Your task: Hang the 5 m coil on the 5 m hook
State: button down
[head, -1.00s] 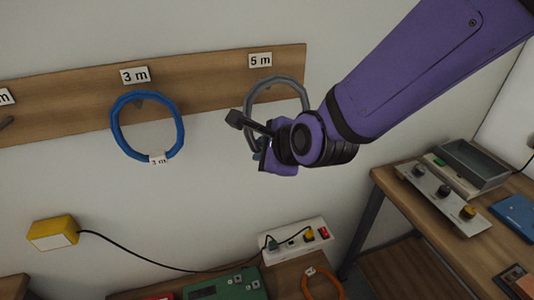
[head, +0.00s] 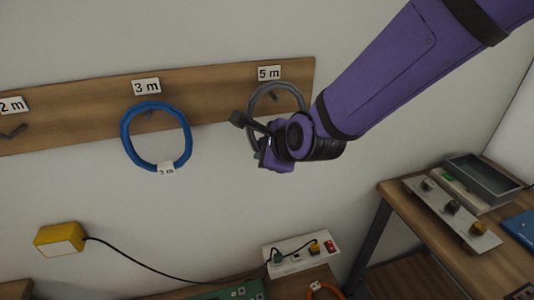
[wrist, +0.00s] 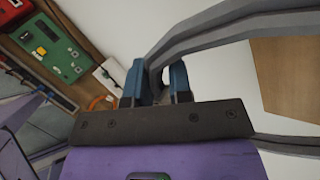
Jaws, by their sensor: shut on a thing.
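A grey coil (head: 252,104) is held by my gripper (head: 262,146) in front of the wooden hook board, below the "5 m" label (head: 269,73). The 5 m hook (head: 273,97) shows inside the coil's ring in the head view. I cannot tell whether the coil rests on the hook. In the wrist view my gripper (wrist: 161,85) has its blue fingers shut on the grey coil (wrist: 215,35), which runs off to the upper right. The coil's lower right part is hidden behind my arm in the head view.
The wooden board (head: 215,90) also carries a blue coil (head: 125,150) hanging under the "3 m" label, and a bare hook (head: 14,131) under "2 m". A yellow box (head: 59,239) with a black cable and a power strip (head: 298,258) sit below. A workbench (head: 410,212) stands at right.

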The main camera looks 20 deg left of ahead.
jog(key=shift+w+a, duration=0.25)
jog(key=shift+w, duration=0.15)
jog(key=shift+w+a+f, duration=0.3)
jog(key=shift+w+f, duration=0.15)
jog(key=shift+f, duration=0.35)
jog(key=shift+f, duration=0.1)
jog(key=c, duration=1)
grip_release()
jog(key=shift+o, duration=0.2)
jog(key=v, duration=1.1)
notch_tip(320, 180, down, 7)
dwell(0.6)
